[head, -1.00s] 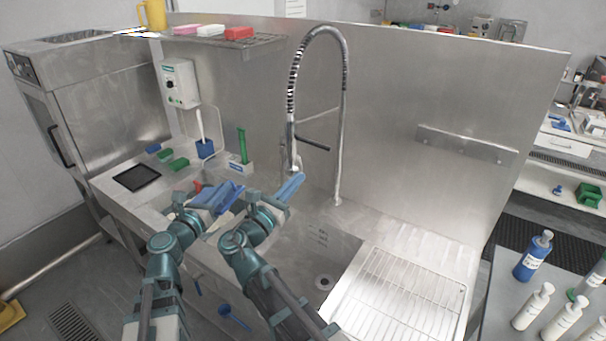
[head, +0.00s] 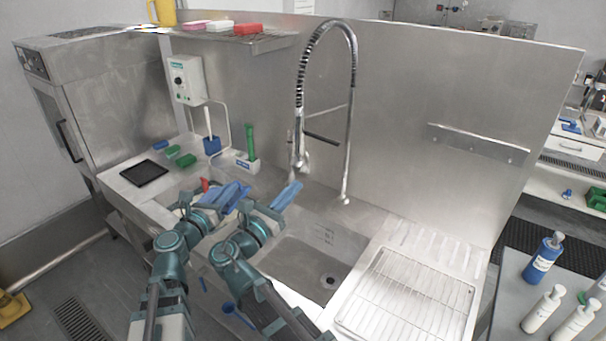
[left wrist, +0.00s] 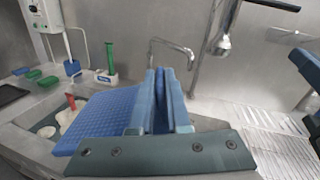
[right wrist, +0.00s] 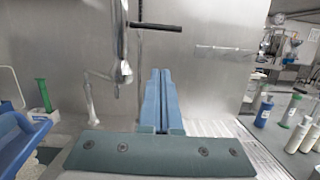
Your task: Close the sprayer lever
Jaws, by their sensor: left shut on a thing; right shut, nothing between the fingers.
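The sprayer (head: 300,152) hangs from a coiled spring hose above the sink. A dark lever bar (head: 322,138) sticks out from it to the right. Both show in the right wrist view, the sprayer (right wrist: 122,62) left of the fingers and the bar (right wrist: 155,26) above them. My right gripper (head: 293,188) is shut and empty, below the sprayer and apart from it. My left gripper (left wrist: 163,75) is shut on a blue textured thing (left wrist: 95,118), whose full shape I cannot tell. It is left of the right gripper, apart from the sprayer.
The sink basin (head: 318,262) is below. A wire rack (head: 405,300) lies on the drainboard at right. A thin faucet pipe (head: 348,150) stands right of the sprayer. A green-handled brush (head: 250,142) stands behind the left gripper.

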